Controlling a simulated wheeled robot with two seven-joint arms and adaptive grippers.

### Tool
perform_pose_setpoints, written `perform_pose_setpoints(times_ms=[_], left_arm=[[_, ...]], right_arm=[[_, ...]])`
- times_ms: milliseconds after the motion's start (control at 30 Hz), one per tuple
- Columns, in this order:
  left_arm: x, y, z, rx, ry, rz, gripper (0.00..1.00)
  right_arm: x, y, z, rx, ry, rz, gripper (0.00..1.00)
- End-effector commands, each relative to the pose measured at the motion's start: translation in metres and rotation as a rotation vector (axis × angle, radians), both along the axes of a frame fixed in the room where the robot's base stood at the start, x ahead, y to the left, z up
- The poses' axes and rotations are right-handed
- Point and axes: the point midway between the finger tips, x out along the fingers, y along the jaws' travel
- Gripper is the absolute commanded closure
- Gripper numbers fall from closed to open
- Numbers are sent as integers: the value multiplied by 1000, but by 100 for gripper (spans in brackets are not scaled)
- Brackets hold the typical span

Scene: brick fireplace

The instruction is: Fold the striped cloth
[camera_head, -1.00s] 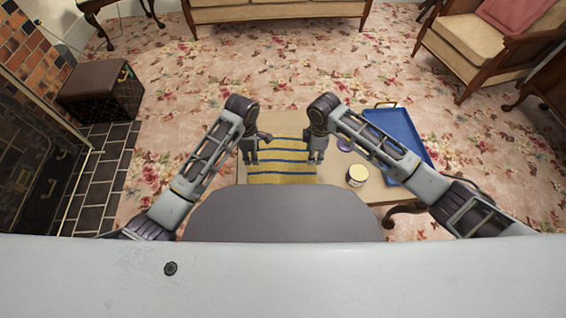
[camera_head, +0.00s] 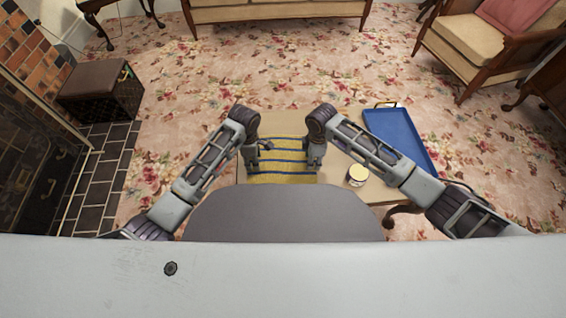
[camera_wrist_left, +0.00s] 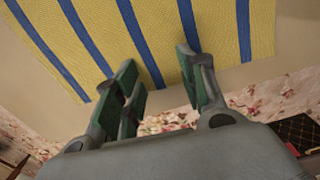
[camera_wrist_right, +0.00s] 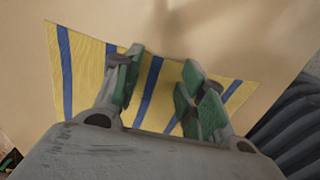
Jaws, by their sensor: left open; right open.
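The striped cloth (camera_head: 283,161), yellow with blue stripes, lies flat on the low table (camera_head: 342,189). It also shows in the left wrist view (camera_wrist_left: 160,32) and in the right wrist view (camera_wrist_right: 83,70). My left gripper (camera_head: 254,168) is open at the cloth's left edge; in the left wrist view its fingers (camera_wrist_left: 165,80) reach over that edge. My right gripper (camera_head: 313,168) is open at the cloth's right edge; in the right wrist view its fingers (camera_wrist_right: 160,75) are over the cloth. Neither gripper holds cloth. Contact cannot be told.
A blue tray (camera_head: 400,137) lies at the right of the table. A jar with a pale lid (camera_head: 357,175) stands between the cloth and the tray, near my right arm.

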Motion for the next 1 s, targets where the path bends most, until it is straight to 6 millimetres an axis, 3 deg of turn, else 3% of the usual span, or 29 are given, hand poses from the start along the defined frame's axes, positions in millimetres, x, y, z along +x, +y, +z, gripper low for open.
perform_pose_setpoints(times_ms=[433,1000], left_arm=[[0,0,-2,0,1,0,60],[-1,0,-4,1,2,0,96]], right_arm=[[0,0,-3,0,0,0,60],[-1,0,-5,-1,2,0,96]])
